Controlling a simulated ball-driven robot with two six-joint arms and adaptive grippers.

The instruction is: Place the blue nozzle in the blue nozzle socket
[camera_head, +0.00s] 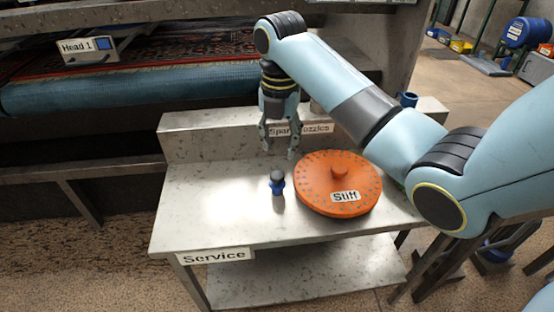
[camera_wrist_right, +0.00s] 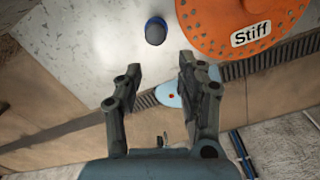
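The blue nozzle (camera_head: 277,184) stands upright on the metal service table, left of the orange disc. It has a grey top and also shows in the right wrist view (camera_wrist_right: 155,32), beyond the fingertips. My right gripper (camera_head: 279,151) points down above the table, behind the nozzle in the head view. Its fingers are apart with nothing between them, as the right wrist view (camera_wrist_right: 158,70) shows. I cannot make out a blue nozzle socket for certain. My left gripper is not in view.
The orange disc labelled Stiff (camera_head: 322,170) lies on the service table (camera_head: 195,205) close to the nozzle. A raised ledge (camera_head: 215,135) labelled for spare nozzles runs behind, with another blue piece (camera_head: 408,99) at its right. The Head 1 label (camera_head: 88,49) hangs before a rolled rug (camera_head: 130,88).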

